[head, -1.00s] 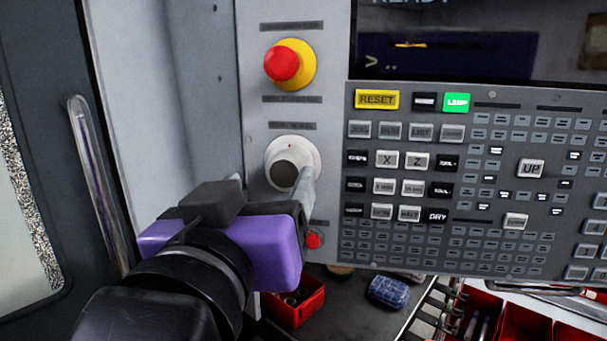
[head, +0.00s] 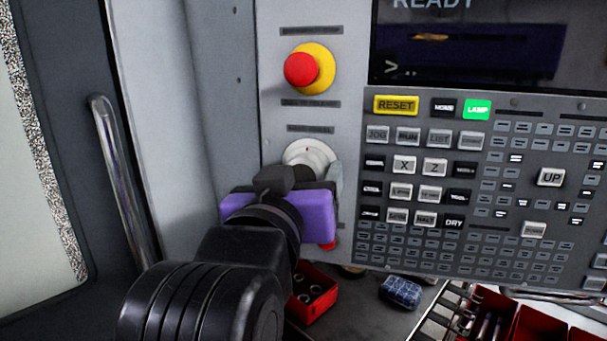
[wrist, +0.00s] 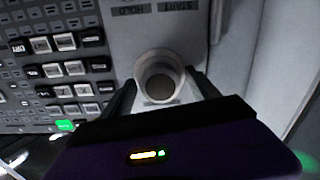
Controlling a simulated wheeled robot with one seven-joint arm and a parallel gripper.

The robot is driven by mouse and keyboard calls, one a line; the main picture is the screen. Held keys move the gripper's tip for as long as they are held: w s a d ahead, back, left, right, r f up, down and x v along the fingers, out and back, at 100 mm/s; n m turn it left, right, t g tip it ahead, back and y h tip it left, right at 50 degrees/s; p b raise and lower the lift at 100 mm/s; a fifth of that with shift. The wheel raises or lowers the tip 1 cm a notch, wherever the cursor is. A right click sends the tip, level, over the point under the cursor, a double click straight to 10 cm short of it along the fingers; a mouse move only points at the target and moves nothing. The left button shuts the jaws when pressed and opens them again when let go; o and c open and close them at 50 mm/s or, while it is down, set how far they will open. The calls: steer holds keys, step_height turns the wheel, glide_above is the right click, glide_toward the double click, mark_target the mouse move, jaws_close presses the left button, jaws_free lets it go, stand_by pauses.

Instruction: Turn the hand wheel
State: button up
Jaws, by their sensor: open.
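The hand wheel (head: 309,154) is a white round dial on the grey panel, below the red and yellow stop button. In the head view its lower part is hidden behind my gripper (head: 315,175). In the wrist view the wheel (wrist: 158,62) shows as a white ring with a dark centre. My gripper in the wrist view (wrist: 163,88) is open, with one dark finger on each side of the wheel. I cannot tell whether either finger touches it.
The red and yellow stop button (head: 306,68) is just above the wheel. A small red button (head: 331,245) is below, partly hidden. The keypad (head: 440,180) is to the right. A door handle (head: 121,180) stands left. A red bin (head: 318,300) lies below.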

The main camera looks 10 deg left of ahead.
steer(key=c, duration=1.1)
steer(key=shift+f+m+b, duration=0.15)
steer(key=shift+m+b, duration=0.15)
steer(key=shift+b, duration=0.2)
steer(key=shift+m+b, duration=0.3)
steer(key=shift+b, duration=0.1)
steer(key=m+b, duration=0.3)
steer(key=shift+f+b, duration=0.15)
steer(key=shift+b, duration=0.15)
steer(key=m+b, duration=0.2)
steer(key=shift+m, duration=0.4)
steer(key=shift+r+m+b, duration=0.2)
steer(key=shift+m+b, duration=1.35)
steer(key=shift+m, duration=0.25)
